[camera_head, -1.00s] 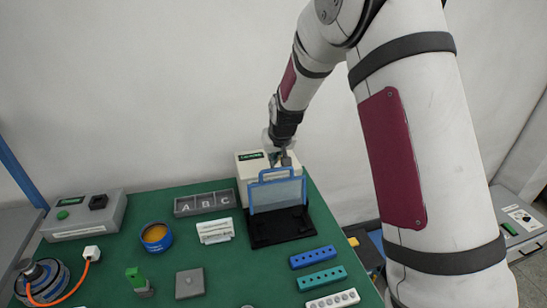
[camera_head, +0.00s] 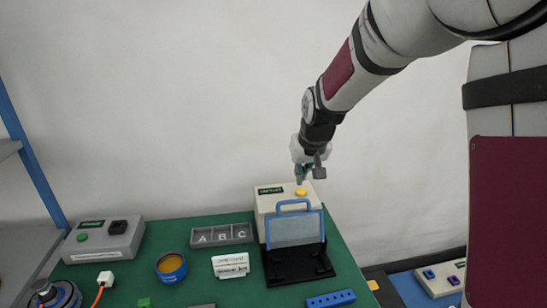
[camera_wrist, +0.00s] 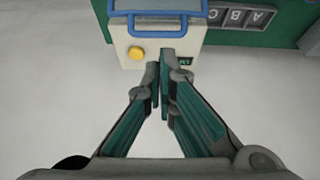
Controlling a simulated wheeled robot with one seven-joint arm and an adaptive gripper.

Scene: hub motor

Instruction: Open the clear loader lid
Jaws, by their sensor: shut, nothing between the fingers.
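The clear loader lid (camera_head: 296,231) is a see-through panel with a blue frame and a blue handle (camera_head: 294,204) on top. It stands upright at the back of the black loader base (camera_head: 290,274), which is uncovered in front of it. A cream box (camera_head: 264,201) with a yellow button (camera_head: 301,191) stands behind the lid. My gripper (camera_head: 309,176) is above the cream box, apart from the lid, shut and empty. In the wrist view my gripper (camera_wrist: 159,72) points at the cream box (camera_wrist: 124,56), with the blue handle (camera_wrist: 160,26) beyond it near the top edge.
On the green table lie an ABC tray (camera_head: 222,235), a white label stand (camera_head: 231,265), a blue round tin (camera_head: 171,267) and a blue holed block (camera_head: 330,299). A grey control box (camera_head: 103,241) is at the left. Space above the table is free.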

